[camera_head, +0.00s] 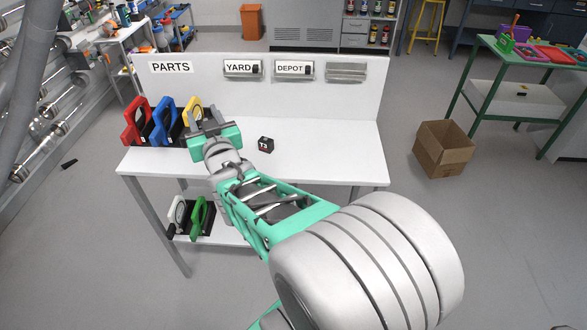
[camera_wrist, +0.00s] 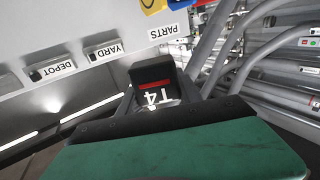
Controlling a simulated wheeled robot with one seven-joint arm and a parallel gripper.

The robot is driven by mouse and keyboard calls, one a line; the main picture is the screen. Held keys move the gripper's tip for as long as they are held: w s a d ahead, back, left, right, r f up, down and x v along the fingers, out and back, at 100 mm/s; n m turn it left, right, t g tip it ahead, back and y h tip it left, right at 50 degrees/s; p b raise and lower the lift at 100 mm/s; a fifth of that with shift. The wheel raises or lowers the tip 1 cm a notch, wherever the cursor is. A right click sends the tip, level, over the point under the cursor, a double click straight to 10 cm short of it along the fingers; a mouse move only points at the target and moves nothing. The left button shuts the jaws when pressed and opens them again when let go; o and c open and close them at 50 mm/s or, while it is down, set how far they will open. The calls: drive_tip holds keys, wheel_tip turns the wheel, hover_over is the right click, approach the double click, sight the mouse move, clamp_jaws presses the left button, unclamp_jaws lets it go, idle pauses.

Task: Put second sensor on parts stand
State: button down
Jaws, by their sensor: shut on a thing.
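My gripper (camera_head: 210,128) is above the left part of the white parts stand (camera_head: 320,150), just in front of the yellow-handled item. In the wrist view my gripper (camera_wrist: 155,100) is shut on a small black sensor marked T4 (camera_wrist: 152,83), with a red stripe. In the head view I cannot make that sensor out clearly at the gripper. Another small black sensor, marked T3 (camera_head: 265,144), sits on the stand's top to the right of my gripper. The PARTS label (camera_head: 171,67) is on the stand's back panel and shows upside down in the wrist view (camera_wrist: 168,33).
Red (camera_head: 136,121), blue (camera_head: 164,121) and yellow (camera_head: 192,109) handled items stand at the top's left end. White (camera_head: 177,211) and green (camera_head: 198,214) ones are on the lower shelf. YARD (camera_head: 242,68) and DEPOT (camera_head: 293,69) holders are on the panel. The top's right half is clear.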

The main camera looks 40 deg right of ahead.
drive_tip(key=s+d+f+m+g+h+b, duration=0.2)
drive_tip(key=s+d+f+b, duration=0.3)
drive_tip(key=d, duration=0.5)
drive_tip(key=s+d+f+m+g+h+b, duration=0.1)
drive_tip(key=s+d+f+m+h+b, duration=0.15)
drive_tip(key=d+b, duration=0.6)
drive_tip(key=s+d+f+m+g+h+b, duration=0.1)
drive_tip(key=s+d+f+g+h+b, duration=0.3)
drive_tip(key=d, duration=0.6)
drive_tip(key=shift+t+y, duration=0.55)
drive_tip(key=shift+t, duration=0.35)
drive_tip(key=d+f+b, duration=0.1)
drive_tip(key=f, duration=0.2)
drive_tip(key=s+d+f+b, duration=0.1)
drive_tip(key=d+f, duration=0.1)
drive_tip(key=f, duration=0.1)
drive_tip(key=d+f+b, duration=0.1)
drive_tip(key=f, duration=0.1)
drive_tip(key=shift+s+d+f, duration=0.2)
drive_tip(key=shift+f, duration=0.35)
drive_tip(key=shift+f, duration=0.25)
drive_tip(key=c, duration=0.8)
unclamp_jaws()
drive_tip(key=shift+a+r, duration=0.1)
